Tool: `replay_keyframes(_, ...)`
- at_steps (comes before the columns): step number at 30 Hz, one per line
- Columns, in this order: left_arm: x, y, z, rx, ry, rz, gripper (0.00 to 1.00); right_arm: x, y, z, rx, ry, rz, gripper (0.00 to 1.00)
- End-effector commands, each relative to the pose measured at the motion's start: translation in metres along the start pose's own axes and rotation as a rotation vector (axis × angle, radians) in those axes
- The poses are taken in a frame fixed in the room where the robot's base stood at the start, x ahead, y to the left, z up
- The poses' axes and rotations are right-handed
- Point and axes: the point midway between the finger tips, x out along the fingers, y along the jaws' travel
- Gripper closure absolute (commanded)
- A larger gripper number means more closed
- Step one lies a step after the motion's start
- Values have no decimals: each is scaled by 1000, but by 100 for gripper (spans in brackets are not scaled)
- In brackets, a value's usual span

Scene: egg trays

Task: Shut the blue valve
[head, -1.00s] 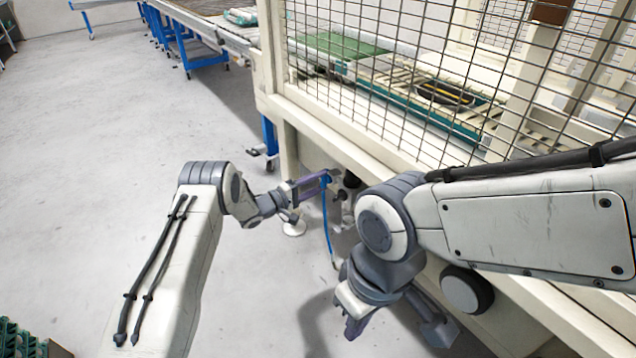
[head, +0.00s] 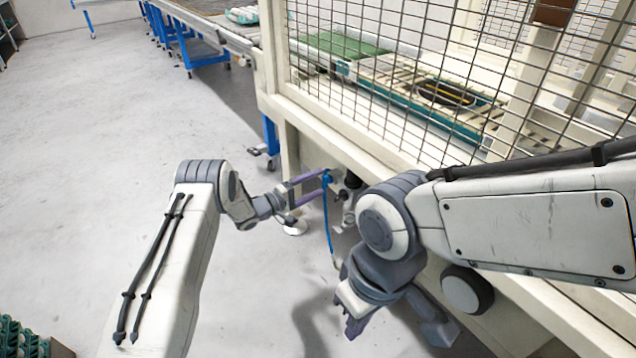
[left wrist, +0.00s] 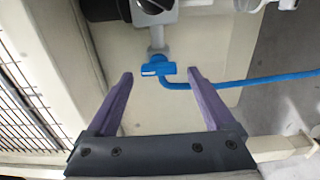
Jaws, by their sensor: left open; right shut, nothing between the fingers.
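The blue valve (left wrist: 158,69) sits on a short grey stem below a pipe fitting in the left wrist view, with a blue hose (left wrist: 255,80) running off to the right. In the head view the valve (head: 327,180) is small and low on the machine's side. My left gripper (head: 322,182) is open, its purple fingers spread to either side of the valve in the left wrist view (left wrist: 161,74). No finger visibly touches it. My right gripper (head: 355,327) is shut and empty, lower and nearer, in front of the machine.
The cream machine frame (head: 350,150) with wire mesh stands close on the right. A black and grey fitting (head: 350,185) is beside the valve. A conveyor (head: 210,30) with blue legs runs at the back. Egg trays (head: 20,340) are at bottom left. The floor on the left is clear.

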Motion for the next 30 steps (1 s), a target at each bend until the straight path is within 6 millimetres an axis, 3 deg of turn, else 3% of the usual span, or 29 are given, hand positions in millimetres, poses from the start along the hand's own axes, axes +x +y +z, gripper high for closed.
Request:
replay_keyframes(9, -63, 2, -1, -3, 5, -1, 12, -17, -1, -1, 0, 0, 0, 100)
replay_keyframes(13, -82, 1, -1, -2, 4, -1, 12, -20, -2, -1, 0, 0, 0, 100)
replay_keyframes(18, -92, 0, 0, -2, 2, 0, 12, -21, -2, -1, 0, 0, 0, 100)
replay_keyframes(30, -92, 0, 0, -1, 1, 0, 12, -21, -2, -1, 0, 0, 0, 100)
